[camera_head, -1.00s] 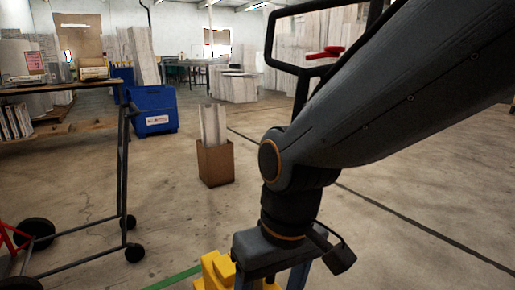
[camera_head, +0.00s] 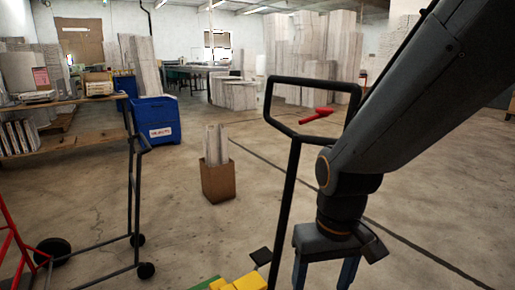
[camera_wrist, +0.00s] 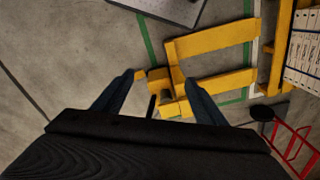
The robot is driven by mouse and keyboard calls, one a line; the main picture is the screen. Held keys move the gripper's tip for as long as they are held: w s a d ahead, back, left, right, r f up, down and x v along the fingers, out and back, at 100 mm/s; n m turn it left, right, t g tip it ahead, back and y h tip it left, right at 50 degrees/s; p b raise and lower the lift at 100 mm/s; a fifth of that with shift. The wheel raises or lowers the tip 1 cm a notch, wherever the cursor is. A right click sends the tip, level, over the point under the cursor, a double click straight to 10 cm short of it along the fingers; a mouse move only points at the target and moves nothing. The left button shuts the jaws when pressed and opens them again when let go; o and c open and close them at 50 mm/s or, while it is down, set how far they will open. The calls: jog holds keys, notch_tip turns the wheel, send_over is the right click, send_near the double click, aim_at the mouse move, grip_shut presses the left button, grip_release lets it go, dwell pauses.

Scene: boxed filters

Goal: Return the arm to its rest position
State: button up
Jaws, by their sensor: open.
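My arm reaches in from the upper right of the head view. My gripper (camera_head: 324,274) hangs from it at the bottom of that view, its fingertips cut off by the frame edge. In the wrist view my gripper (camera_wrist: 162,84) has its two dark blue fingers spread wide, with nothing held between them. Beyond the fingers, the floor and yellow pallet-jack forks (camera_wrist: 215,40) show below.
A cardboard box (camera_head: 218,182) with boxed filters stands on the floor. A blue bin (camera_head: 158,120) and a cart frame (camera_head: 133,200) are at the left. A black handle (camera_head: 290,200) rises beside my arm. A red frame (camera_wrist: 293,145) shows at lower right.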

jog(key=s+d+r+m+p, duration=0.2)
jog(key=d+r+p, duration=0.5)
jog(key=p, duration=0.3)
jog(key=shift+r+h, duration=0.3)
jog(key=shift+r, duration=0.6)
